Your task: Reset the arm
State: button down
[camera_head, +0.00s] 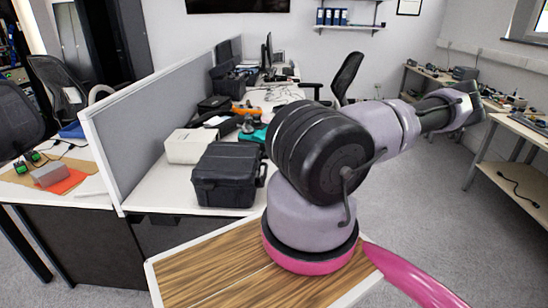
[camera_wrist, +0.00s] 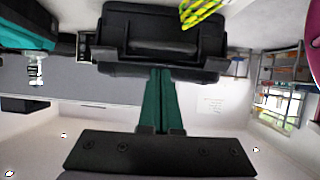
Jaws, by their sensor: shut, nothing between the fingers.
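My arm (camera_head: 320,155) rises in the middle of the head view, with its outer links stretched up and to the right. The far end of the arm (camera_head: 462,105) is held in the air in front of the right-hand bench, apart from it. The fingers cannot be made out there. In the wrist view my gripper (camera_wrist: 161,78) shows as two dark green fingers side by side, shut with nothing between them. A large black object (camera_wrist: 165,38) fills the top middle of that view beyond the fingertips; I cannot tell what it is.
A black case (camera_head: 225,178) and a white box (camera_head: 190,146) stand on the white desk left of my arm. A grey partition (camera_head: 165,100) runs behind them. Benches with equipment line the right wall (camera_head: 525,130). The grey floor (camera_head: 430,190) between is clear.

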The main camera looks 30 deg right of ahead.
jog(key=shift+s+d+f, duration=0.25)
jog(key=shift+s+d, duration=0.2)
jog(key=shift+d, duration=0.1)
jog(key=s+a+r+m+g+h, duration=0.1)
jog(key=a+r+m+g+h, duration=0.15)
jog(key=a+r, duration=0.55)
jog(key=s+a+r+m+g+h, duration=0.1)
jog(key=a+r+m+g+h, duration=0.2)
jog(key=r, duration=0.8)
jog(key=s+a+r+m+g+h, duration=0.1)
jog(key=a+r+m+h, duration=0.25)
jog(key=a+r, duration=0.45)
jog(key=s+a+r+m+t, duration=0.3)
jog(key=s+a+r, duration=0.2)
jog(key=r, duration=0.4)
jog(key=s+a+r+m+t, duration=0.3)
jog(key=s+a+r, duration=0.2)
jog(key=s+r, duration=0.3)
jog(key=shift+s+a+r+y, duration=0.25)
jog(key=shift+a+r+y, duration=0.1)
jog(key=shift+r, duration=0.45)
